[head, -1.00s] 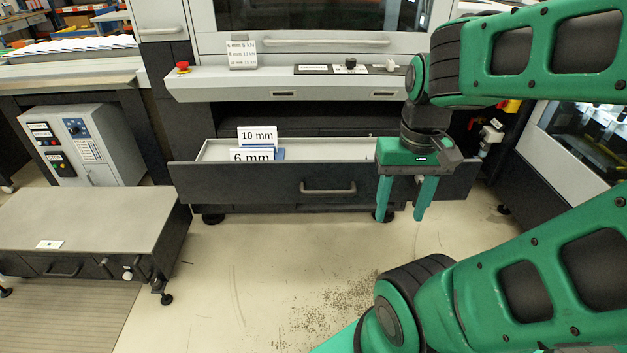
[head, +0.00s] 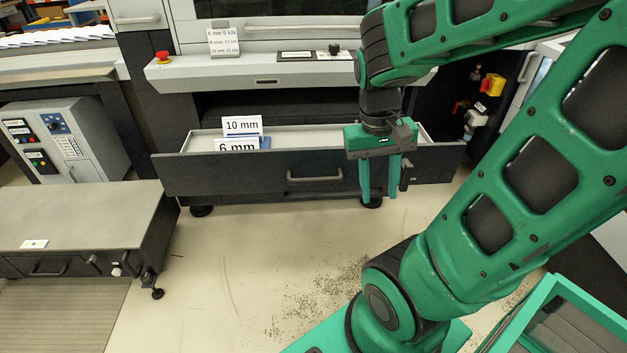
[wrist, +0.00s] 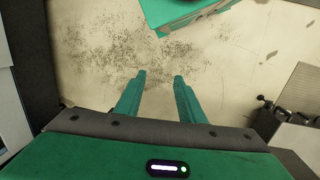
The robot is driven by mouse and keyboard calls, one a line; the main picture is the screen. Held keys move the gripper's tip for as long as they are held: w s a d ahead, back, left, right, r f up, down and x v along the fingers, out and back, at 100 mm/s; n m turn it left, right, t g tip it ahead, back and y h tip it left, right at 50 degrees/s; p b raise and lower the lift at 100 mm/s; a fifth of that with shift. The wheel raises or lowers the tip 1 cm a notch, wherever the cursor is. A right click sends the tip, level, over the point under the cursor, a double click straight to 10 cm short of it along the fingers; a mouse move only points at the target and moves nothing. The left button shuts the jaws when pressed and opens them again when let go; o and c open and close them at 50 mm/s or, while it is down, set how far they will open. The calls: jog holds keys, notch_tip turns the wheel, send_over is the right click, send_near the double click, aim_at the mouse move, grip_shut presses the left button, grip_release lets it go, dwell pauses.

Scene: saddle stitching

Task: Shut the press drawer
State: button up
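The press drawer (head: 230,176) stands pulled out of the press, with a dark front and a bar handle (head: 315,175) at its middle. Cards marked 10 mm (head: 242,125) and 6 mm (head: 237,145) stand inside it. My gripper (head: 379,198) points down in front of the right part of the drawer front, right of the handle. Its two fingers are apart with nothing between them, as the wrist view also shows (wrist: 160,78). I cannot tell whether a finger touches the drawer front.
A low grey-topped unit (head: 80,215) stands at the left, with a control box (head: 62,140) behind it. The press ledge (head: 240,75) with a red button (head: 163,57) overhangs the drawer. The floor (head: 230,280) before the drawer is clear.

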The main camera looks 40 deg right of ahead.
jog(key=w+d+f+n+g+h, duration=0.1)
jog(key=w+d+f+g+h, duration=0.1)
jog(key=w+f+h, duration=0.4)
jog(key=n+t+h, duration=0.7)
jog(key=n+h, duration=0.2)
send_near(313, 183)
jog(key=x, duration=1.1)
jog(key=shift+w+d, duration=0.1)
jog(key=shift+d, duration=0.1)
jog(key=shift+c, duration=0.4)
grip_shut()
